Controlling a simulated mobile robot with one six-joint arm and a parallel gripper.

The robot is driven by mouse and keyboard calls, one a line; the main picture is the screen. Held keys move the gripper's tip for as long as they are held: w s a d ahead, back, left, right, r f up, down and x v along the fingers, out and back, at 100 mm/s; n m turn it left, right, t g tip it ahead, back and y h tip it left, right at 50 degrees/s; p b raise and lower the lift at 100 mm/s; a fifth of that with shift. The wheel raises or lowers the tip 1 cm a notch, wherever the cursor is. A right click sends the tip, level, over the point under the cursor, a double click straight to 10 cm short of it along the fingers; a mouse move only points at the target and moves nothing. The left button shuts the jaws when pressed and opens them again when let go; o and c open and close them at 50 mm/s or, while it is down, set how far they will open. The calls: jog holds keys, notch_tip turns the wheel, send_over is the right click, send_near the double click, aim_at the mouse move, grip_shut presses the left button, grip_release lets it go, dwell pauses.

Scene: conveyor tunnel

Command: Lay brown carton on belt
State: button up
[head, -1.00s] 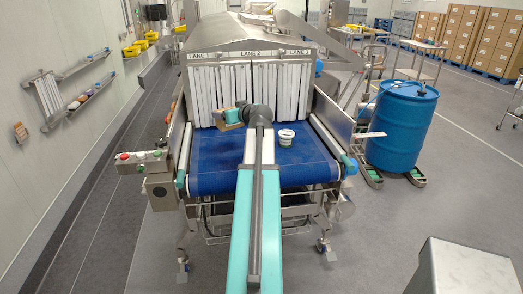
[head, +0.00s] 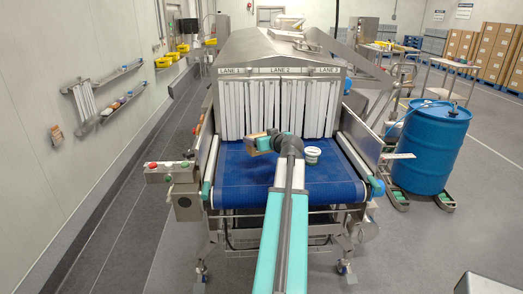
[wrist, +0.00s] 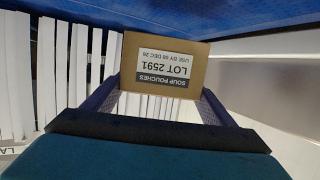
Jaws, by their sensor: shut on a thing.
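The brown carton (head: 262,144) is held in my gripper (head: 268,141) above the blue belt (head: 238,185), left of the middle, in front of the strip curtain. In the wrist view the carton (wrist: 155,75) sits between the two fingers of my gripper (wrist: 160,100), its white "SOUP POUCHES LOT 2591" label upside down. The belt (wrist: 230,20) lies just beyond the carton's upper edge there. I cannot tell whether carton and belt touch. My arm hides part of the belt.
A white tub (head: 313,156) stands on the belt to the right of my gripper. The strip curtain (head: 240,108) closes the tunnel under the lane signs. Side rails (head: 358,158) flank the belt. A blue drum (head: 432,148) stands at right. The belt's front left is clear.

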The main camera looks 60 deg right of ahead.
jog(key=shift+f, duration=1.1)
jog(key=shift+f+p, duration=0.75)
jog(key=shift+f, duration=1.1)
jog(key=shift+f, duration=0.15)
jog(key=o, duration=1.3)
jog(key=shift+s, duration=0.1)
jog(key=shift+s+a, duration=0.25)
jog(key=b+v, duration=0.1)
jog(key=v, duration=0.2)
jog(key=b+v, duration=0.1)
jog(key=v, duration=0.3)
jog(key=b+v, duration=0.1)
jog(key=v, duration=0.3)
jog(key=shift+s+r+b, duration=0.1)
jog(key=shift+r+b, duration=0.2)
jog(key=shift+b, duration=0.1)
